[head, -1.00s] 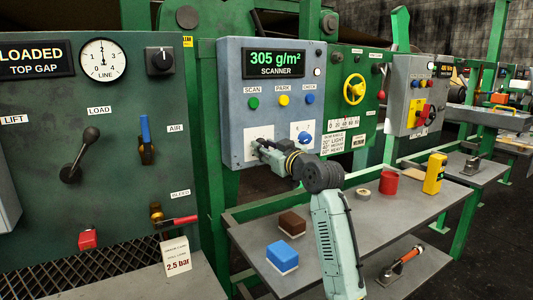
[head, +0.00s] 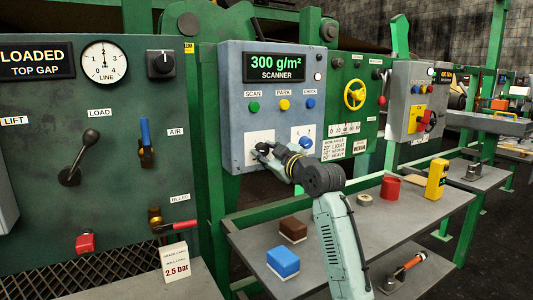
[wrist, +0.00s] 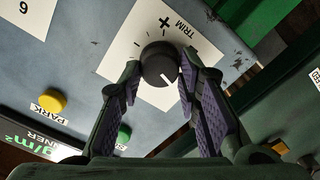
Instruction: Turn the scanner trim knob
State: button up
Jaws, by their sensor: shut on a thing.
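The trim knob (wrist: 158,62) is round and black with a white pointer line, on a white plate (wrist: 122,50) marked TRIM with a plus sign. In the wrist view its pointer line faces down and to the right. My gripper (wrist: 159,78) has one finger on each side of the knob and is shut on it. The scanner display (head: 275,66) reads 300 g/m².
Green, yellow and blue buttons, SCAN (head: 254,107), PARK (head: 284,104) and CHECK (head: 309,103), sit above my gripper. A blue knob (head: 305,143) is right of it. Below, a grey bench (head: 330,225) holds blue and brown blocks and a red cup (head: 390,187).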

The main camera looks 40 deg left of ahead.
jog(key=o, duration=1.1)
jog(key=shift+o, duration=0.2)
jog(key=v, duration=1.2)
